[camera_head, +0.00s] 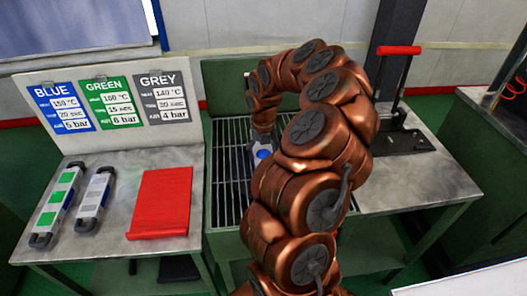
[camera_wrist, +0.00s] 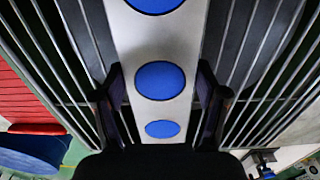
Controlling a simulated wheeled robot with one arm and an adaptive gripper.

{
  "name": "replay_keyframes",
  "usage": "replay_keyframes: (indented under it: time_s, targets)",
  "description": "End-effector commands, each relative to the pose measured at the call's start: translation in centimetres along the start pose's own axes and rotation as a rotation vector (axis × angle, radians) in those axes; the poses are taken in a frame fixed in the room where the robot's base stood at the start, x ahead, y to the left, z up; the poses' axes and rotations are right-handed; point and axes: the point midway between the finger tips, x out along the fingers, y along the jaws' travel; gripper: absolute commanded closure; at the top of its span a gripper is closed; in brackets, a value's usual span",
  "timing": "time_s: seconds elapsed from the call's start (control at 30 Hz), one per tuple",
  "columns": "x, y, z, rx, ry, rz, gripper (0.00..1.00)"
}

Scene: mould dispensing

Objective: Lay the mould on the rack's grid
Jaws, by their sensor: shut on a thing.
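The mould (camera_wrist: 190,50) is a light grey bar with a row of round blue spots, seen from above in the wrist view. My gripper (camera_wrist: 160,88) is shut across its width, one dark finger on each side. In the head view a small end of the mould (camera_head: 263,154) shows over the grid; my arm hides the rest. I cannot tell whether the mould touches the bars.
A press with a red handle (camera_head: 399,50) stands on the right bench (camera_head: 425,187).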

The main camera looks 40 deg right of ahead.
Motion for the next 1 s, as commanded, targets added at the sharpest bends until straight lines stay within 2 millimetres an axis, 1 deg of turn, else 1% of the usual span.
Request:
replay_keyframes:
  time_s: [0.3,0.33,0.5,0.57,0.87,1.0]
  targets:
    - [0.16,-0.05,0.09,0.0,-0.003,-0.001,0.97]
    - [0.21,-0.03,0.09,0.0,-0.003,-0.001,0.27]
    - [0.18,-0.03,0.09,0.0,-0.003,-0.001,0.09]
    - [0.18,-0.03,0.08,0.0,-0.003,0.0,0.03]
    - [0.17,-0.03,0.07,0.0,-0.002,-0.001,0.03]
    - [-0.28,-0.04,0.12,0.001,-0.003,-0.001,0.03]
